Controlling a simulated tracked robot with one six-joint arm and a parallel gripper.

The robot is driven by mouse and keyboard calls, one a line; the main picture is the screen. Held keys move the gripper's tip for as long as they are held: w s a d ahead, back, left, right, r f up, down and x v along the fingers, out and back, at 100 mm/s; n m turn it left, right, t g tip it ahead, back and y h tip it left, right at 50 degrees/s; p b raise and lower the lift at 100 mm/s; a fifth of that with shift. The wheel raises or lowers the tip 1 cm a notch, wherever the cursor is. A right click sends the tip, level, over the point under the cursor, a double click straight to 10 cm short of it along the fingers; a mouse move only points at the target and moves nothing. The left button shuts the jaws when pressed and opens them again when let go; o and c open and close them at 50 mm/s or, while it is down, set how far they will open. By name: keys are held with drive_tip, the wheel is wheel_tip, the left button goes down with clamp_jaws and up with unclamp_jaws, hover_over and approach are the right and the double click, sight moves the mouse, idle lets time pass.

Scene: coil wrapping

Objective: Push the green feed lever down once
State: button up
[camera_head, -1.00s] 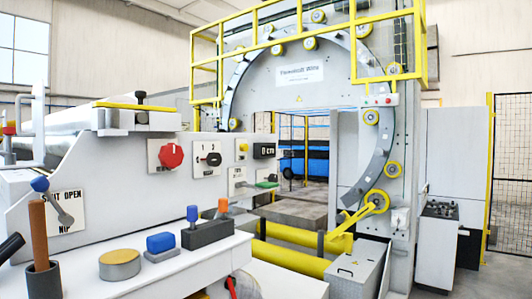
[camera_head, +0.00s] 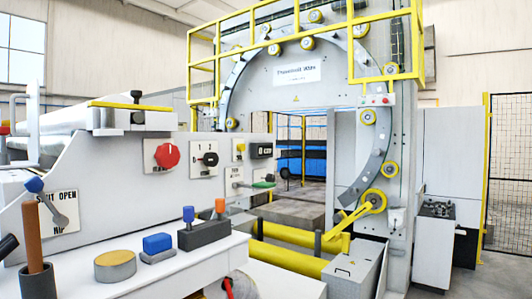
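The green feed lever (camera_head: 264,185) sticks out to the right from a small white plate on the grey control panel (camera_head: 130,172), below the counter display (camera_head: 261,150). Its green grip lies about level. My gripper is not in view, and nothing is seen touching the lever.
The panel also carries a red knob (camera_head: 167,155) and a black selector switch (camera_head: 210,159). A blue-knobbed lever (camera_head: 34,185) is at the left. The white shelf below holds a yellow-topped tin (camera_head: 115,265), a blue block (camera_head: 158,244) and a dark holder (camera_head: 204,235). The large wrapping ring (camera_head: 235,80) stands behind.

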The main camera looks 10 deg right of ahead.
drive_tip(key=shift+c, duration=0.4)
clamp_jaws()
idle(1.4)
